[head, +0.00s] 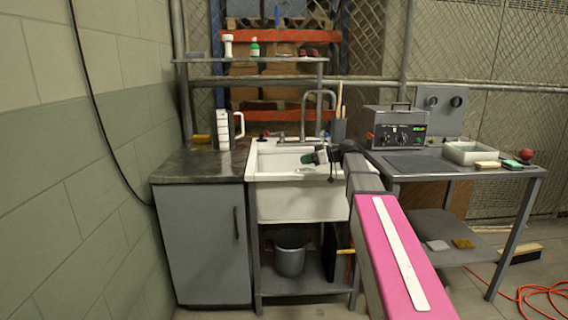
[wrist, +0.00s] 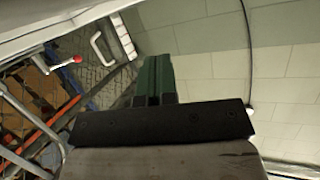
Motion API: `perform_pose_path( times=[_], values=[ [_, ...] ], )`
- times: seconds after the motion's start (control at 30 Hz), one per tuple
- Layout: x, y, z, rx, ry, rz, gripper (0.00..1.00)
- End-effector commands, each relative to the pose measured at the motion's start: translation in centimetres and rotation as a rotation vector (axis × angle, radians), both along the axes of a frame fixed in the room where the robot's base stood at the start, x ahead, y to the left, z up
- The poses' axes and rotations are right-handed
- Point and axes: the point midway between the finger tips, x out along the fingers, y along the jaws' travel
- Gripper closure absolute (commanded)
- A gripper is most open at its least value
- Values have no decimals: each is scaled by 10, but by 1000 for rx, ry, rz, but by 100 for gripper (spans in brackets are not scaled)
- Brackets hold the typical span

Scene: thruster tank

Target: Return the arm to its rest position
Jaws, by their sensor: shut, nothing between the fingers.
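My arm, with a pink link, reaches from the lower right of the head view towards the sink. My gripper (head: 308,158) is in front of and above the white sink (head: 300,205), pointing left. In the wrist view my gripper (wrist: 153,75) shows its green fingers together, with nothing between them. The sink's basin is partly hidden behind my gripper and arm.
A white measuring jug (head: 226,130) stands on the dark counter (head: 190,165) at left. The right bench has a grey control box (head: 395,127) and a white tray (head: 470,152). A bucket (head: 290,252) sits below the sink. An orange hose (head: 540,293) lies at lower right.

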Motion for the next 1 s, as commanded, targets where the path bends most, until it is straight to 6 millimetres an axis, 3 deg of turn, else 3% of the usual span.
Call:
perform_pose_path(
  times=[0.27,0.43,0.7,0.8,1.0],
  values=[
    [-26,-1,-61,-102,183,-73,100],
    [-56,-5,-118,-206,356,-158,100],
    [-150,-33,-250,-502,747,-464,100],
    [-189,-49,-289,-614,855,-604,100],
    [-253,-81,-339,-792,974,-867,100]
  ],
)
